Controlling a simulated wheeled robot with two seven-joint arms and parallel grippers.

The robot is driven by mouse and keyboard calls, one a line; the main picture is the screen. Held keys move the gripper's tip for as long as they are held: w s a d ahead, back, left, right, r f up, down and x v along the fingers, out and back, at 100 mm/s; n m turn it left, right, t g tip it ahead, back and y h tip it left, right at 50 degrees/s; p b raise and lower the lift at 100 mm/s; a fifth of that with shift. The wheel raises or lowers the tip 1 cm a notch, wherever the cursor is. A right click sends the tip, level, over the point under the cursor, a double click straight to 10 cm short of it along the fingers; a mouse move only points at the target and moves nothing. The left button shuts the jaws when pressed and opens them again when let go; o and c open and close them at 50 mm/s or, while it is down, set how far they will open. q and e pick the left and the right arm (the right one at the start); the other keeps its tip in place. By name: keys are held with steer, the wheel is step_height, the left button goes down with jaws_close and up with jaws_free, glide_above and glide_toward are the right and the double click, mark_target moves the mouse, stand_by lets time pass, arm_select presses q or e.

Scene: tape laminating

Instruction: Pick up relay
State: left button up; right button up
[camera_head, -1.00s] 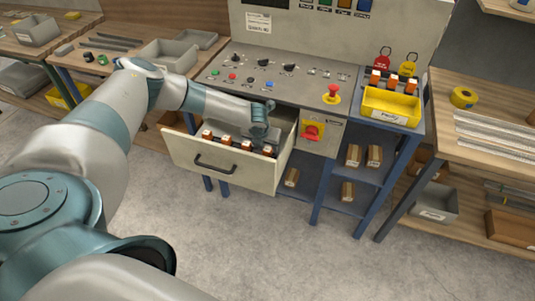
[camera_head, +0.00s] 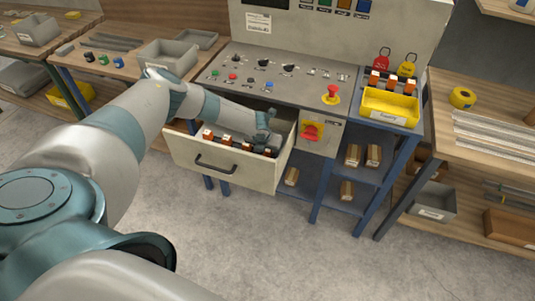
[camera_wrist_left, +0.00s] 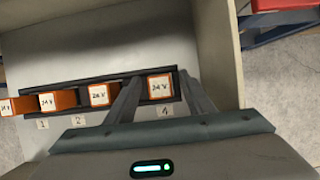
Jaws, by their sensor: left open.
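Several orange relays with white "24 V" tops stand in a row on a dark rail in the open drawer (camera_head: 222,172). The rightmost relay (camera_wrist_left: 160,87), above label 4, sits between the two fingers of my left gripper (camera_wrist_left: 163,98) in the left wrist view. The fingers are apart, one on each side of it; I cannot tell whether they touch it. My right gripper is not in view.
The drawer walls stand close around my left gripper. The control panel (camera_head: 270,75) is behind it. Wooden benches (camera_head: 500,100) are at both sides, and the floor in front is clear.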

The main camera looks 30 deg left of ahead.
arm_select(q)
steer(key=c, duration=1.1)
steer(key=shift+c, duration=0.2)
steer(key=shift+r, duration=0.1)
step_height(320, 180, up, 10)
steer(key=shift+f+b, duration=0.1)
steer(key=shift+b, duration=1)
